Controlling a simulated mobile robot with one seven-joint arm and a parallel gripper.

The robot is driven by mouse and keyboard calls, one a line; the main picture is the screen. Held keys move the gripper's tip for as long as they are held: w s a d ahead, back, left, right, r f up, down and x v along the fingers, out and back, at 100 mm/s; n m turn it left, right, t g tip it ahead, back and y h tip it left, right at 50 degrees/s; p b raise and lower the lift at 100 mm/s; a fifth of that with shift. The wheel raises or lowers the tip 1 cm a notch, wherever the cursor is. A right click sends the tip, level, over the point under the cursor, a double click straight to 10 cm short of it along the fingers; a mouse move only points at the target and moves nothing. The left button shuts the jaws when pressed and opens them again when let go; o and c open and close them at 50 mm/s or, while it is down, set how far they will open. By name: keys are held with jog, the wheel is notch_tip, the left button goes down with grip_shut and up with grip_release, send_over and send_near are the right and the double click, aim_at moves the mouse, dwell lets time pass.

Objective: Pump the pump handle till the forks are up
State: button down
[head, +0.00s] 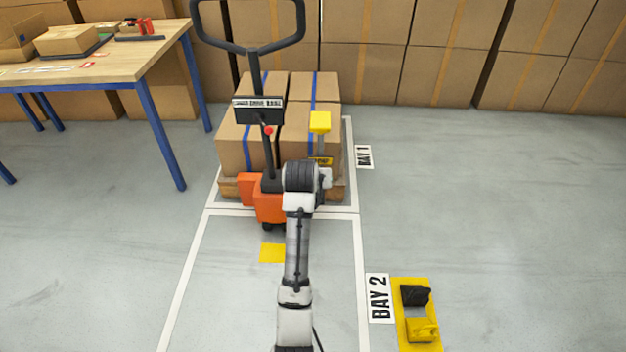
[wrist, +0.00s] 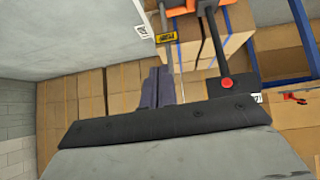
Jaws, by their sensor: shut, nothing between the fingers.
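An orange pallet truck (head: 264,203) stands at the front of a loaded wooden pallet (head: 340,188) in Bay 1. Its black looped tiller (head: 258,50) rises with a label plate and a red button. To its right a short grey lever with a yellow top (head: 320,122) stands upright; it looks like the pump handle. The forks are hidden under the load, so their height cannot be told. My gripper (wrist: 157,80) is shut and empty. In the head view my wrist hides its fingers, close to the truck. The wrist view shows a yellow label (wrist: 166,38) beyond the fingertips.
Cartons (head: 240,152) with blue straps sit on the pallet. A workbench (head: 140,62) with blue legs stands at left. A yellow base with black and yellow blocks (head: 418,328) lies right of Bay 2. Stacked cartons line the back; the floor at right is clear.

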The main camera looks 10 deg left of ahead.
jog(key=v, duration=0.2)
jog(key=shift+s+r, duration=0.25)
dwell(0.7)
